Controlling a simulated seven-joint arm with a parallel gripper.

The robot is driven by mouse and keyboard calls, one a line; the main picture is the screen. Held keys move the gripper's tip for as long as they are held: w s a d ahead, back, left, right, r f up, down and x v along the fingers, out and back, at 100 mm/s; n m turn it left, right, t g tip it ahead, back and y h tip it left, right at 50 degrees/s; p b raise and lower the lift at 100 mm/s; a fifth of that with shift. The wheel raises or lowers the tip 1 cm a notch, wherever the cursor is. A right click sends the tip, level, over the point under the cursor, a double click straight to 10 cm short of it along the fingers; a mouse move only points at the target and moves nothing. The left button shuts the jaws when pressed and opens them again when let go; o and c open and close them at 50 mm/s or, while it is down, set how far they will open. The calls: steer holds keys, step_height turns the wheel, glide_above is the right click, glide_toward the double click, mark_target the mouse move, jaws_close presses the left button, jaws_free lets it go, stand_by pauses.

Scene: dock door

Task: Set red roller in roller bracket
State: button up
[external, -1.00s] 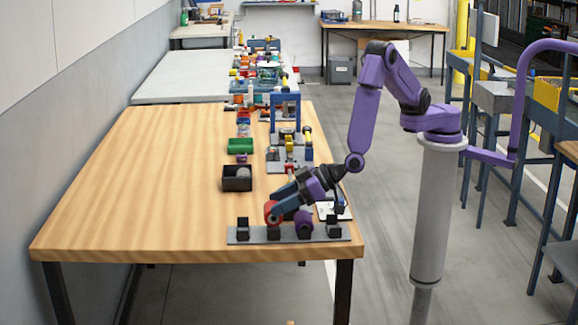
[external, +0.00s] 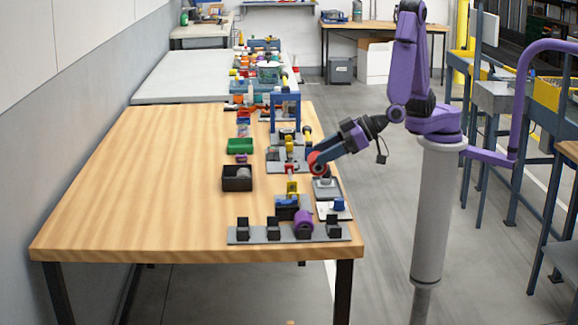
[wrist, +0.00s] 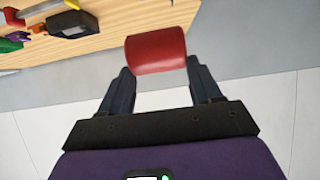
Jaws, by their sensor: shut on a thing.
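My gripper (external: 318,162) is shut on the red roller (external: 317,167) and holds it up over the right edge of the wooden table. In the wrist view, the red roller (wrist: 156,50) lies crosswise between the two fingertips, clear of any surface below. A grey plate with several black upright holders (external: 246,229) sits at the table's front edge. A purple roller (external: 304,222) rests on that plate. I cannot tell for certain which fixture is the roller bracket.
A blue and yellow fixture (external: 287,208) stands behind the front plate. A white plate with a blue knob (external: 338,206) lies at the right edge. A black bin (external: 237,178) and green bin (external: 240,145) stand further back. The table's left side is clear.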

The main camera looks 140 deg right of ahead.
steer(key=s+d+f+g+y, duration=0.1)
steer(key=d+f+g+y, duration=0.25)
steer(key=d, duration=0.75)
steer(key=shift+s+f, duration=0.2)
steer(key=shift+f, duration=3.2)
steer(key=shift+a+f, duration=0.1)
steer(key=shift+s+a+f, duration=0.15)
steer(key=shift+s+f, duration=0.1)
steer(key=shift+f, duration=0.4)
steer(key=o, duration=1.2)
steer(key=shift+c, duration=1.4)
steer(key=shift+w+r, duration=0.1)
steer(key=shift+r, duration=3.85)
